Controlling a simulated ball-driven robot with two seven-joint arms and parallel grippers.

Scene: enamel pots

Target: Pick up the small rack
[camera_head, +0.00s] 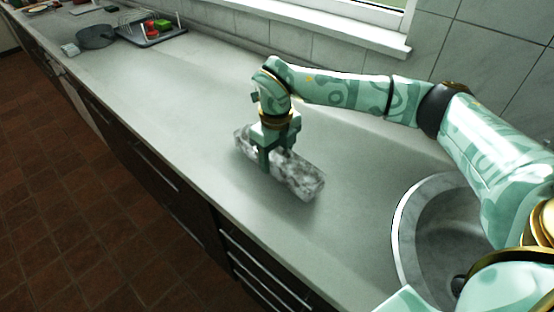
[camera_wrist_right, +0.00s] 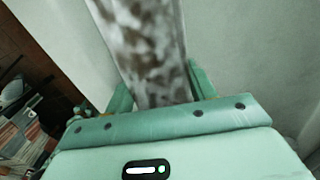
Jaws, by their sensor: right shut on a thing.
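A long grey-and-white mottled piece, apparently the small rack (camera_head: 305,181), lies level or nearly so over the worktop in the head view. My right gripper (camera_head: 277,158) reaches down from above and is shut across its middle, with a finger on either side. In the right wrist view the same small rack (camera_wrist_right: 143,45) runs up from between the fingers. Whether its underside touches the worktop or hangs just above it, I cannot tell. My left gripper is not in view.
The grey worktop (camera_head: 190,95) is clear around the piece. A round sink (camera_head: 403,235) lies to the right. A dish rack on a dark tray (camera_head: 170,35), with red and green things, and a dark pan (camera_head: 96,37) stand far back left. A window sill (camera_head: 330,28) is behind.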

